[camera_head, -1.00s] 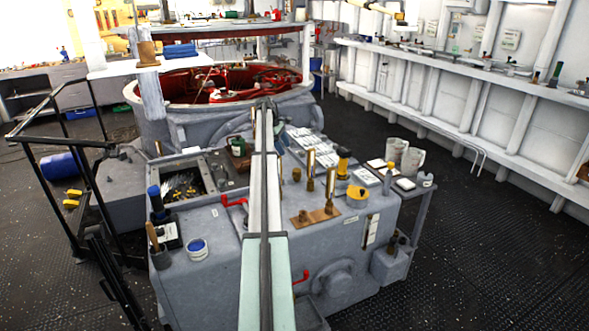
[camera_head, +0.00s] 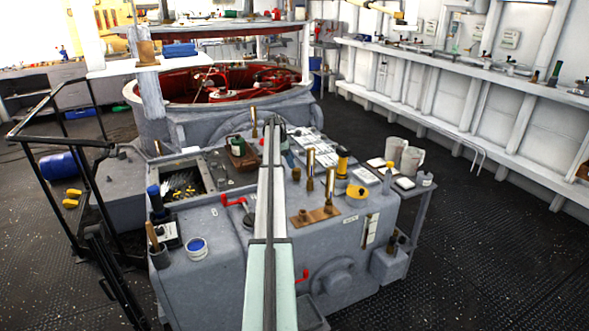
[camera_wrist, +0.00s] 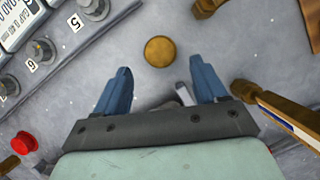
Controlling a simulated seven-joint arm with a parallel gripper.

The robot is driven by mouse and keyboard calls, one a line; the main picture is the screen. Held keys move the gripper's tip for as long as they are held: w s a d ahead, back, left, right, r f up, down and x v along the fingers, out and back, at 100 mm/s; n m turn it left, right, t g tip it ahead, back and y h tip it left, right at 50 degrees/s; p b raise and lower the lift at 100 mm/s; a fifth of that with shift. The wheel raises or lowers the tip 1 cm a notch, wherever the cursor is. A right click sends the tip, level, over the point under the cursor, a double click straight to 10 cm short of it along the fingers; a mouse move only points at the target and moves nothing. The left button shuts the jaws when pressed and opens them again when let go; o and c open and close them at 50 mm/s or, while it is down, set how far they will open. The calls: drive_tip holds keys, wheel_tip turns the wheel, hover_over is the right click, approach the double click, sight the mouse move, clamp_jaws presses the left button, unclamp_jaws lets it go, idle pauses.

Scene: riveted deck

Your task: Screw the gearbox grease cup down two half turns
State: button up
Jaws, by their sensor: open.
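The grease cup appears to be the round brass cap (camera_wrist: 160,51), seen from above in the wrist view. In the head view it seems to be the small brass knob (camera_head: 296,174) on top of the grey gearbox housing (camera_head: 225,275). My gripper (camera_wrist: 161,82) is open, with its two blue fingers apart and nothing between them. The cap lies just beyond the fingertips, roughly centred between them, with no visible contact. In the head view my arm hides most of the gripper.
A brass-framed gauge (camera_wrist: 280,110) is close to the right finger. A row of numbered knobs (camera_wrist: 42,50) and a red button (camera_wrist: 24,143) lie to the left. Bare grey surface surrounds the cap.

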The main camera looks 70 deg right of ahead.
sight(296, 169)
drive_tip(key=shift+x, duration=2.6)
drive_tip(key=shift+c, duration=0.4)
drive_tip(key=c, duration=1)
drive_tip(key=shift+w, duration=0.1)
drive_tip(key=m, duration=0.2)
drive_tip(key=m+y, duration=0.2)
drive_tip(key=m, duration=0.1)
drive_tip(key=shift+d+m, duration=0.3)
drive_tip(key=shift+d, duration=0.05)
drive_tip(key=m+y, duration=0.2)
drive_tip(key=m, duration=0.3)
drive_tip(key=shift+d, duration=0.1)
